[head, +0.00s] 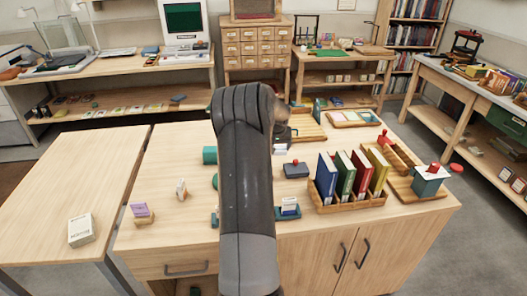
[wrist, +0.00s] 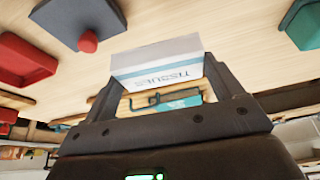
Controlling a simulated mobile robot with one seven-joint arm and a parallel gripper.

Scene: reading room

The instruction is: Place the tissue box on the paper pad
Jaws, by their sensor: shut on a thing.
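In the wrist view my gripper (wrist: 157,74) is shut on the tissue box (wrist: 160,62), a white and pale blue box with lettering on its side. The box sits between the two dark fingers, with the wooden surface behind it. In the head view my arm hides the gripper, and I cannot make out the held box there. I cannot tell the paper pad for certain in either view. A small lavender and tan stack (head: 142,213) lies on the left part of the cabinet top.
A wooden rack of upright books (head: 350,198) stands on the cabinet at right. A teal box with a red knob (head: 430,180) is beyond it. A white box (head: 81,230) is on the left table, whose top is otherwise bare. A red tray (wrist: 30,62) shows in the wrist view.

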